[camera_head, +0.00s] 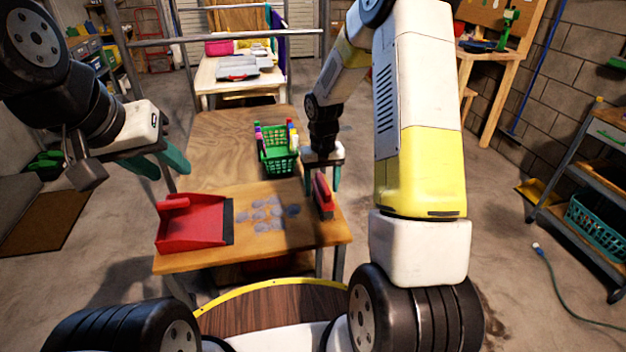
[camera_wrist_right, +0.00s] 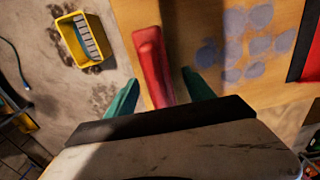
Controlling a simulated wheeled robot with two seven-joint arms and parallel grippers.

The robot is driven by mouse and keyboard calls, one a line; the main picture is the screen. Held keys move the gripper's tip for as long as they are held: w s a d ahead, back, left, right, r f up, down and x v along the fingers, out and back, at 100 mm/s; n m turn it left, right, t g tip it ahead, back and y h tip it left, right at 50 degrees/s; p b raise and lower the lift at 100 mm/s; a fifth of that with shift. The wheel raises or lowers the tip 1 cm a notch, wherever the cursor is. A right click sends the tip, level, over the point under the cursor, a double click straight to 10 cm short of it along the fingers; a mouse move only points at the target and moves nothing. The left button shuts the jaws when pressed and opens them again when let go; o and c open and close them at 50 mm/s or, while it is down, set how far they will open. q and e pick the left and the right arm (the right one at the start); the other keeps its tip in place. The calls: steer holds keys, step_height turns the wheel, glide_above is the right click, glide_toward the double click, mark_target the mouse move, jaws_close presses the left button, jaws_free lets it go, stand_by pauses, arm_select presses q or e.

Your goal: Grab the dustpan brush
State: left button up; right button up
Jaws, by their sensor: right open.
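The red dustpan brush (camera_head: 321,196) is on the wooden table, near its right edge. My right gripper (camera_head: 322,178) is open right above and around it. In the right wrist view the brush (camera_wrist_right: 152,60) shows between the two spread green fingers of the right gripper (camera_wrist_right: 160,92), with a gap on the right side. Its lower end is hidden by the gripper body. The red dustpan (camera_head: 195,222) lies on the table's front left. My left gripper (camera_head: 163,163) is raised at the left, empty, its teal fingers apart.
The wooden table (camera_head: 222,150) has grey-blue spots (camera_head: 268,212) between dustpan and brush. A green basket (camera_head: 280,150) with colourful items stands behind the brush. A shelf with a teal basket (camera_head: 597,228) is at right. A yellow container (camera_wrist_right: 84,38) is on the floor.

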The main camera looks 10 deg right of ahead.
steer(key=shift+s+d+f, duration=0.15)
steer(key=shift+f, duration=1.8)
jaws_close()
steer(key=shift+r, duration=0.1)
steer(key=shift+r, duration=0.5)
steer(key=r, duration=0.1)
steer(key=s+r, duration=0.1)
steer(key=shift+r, duration=0.3)
steer(key=s+a+r, duration=0.1)
steer(key=s+a, duration=0.2)
steer(key=s, duration=1.1)
steer(key=shift+s+a+r, duration=0.15)
steer(key=shift+s+a, duration=0.05)
steer(key=shift+s, duration=0.1)
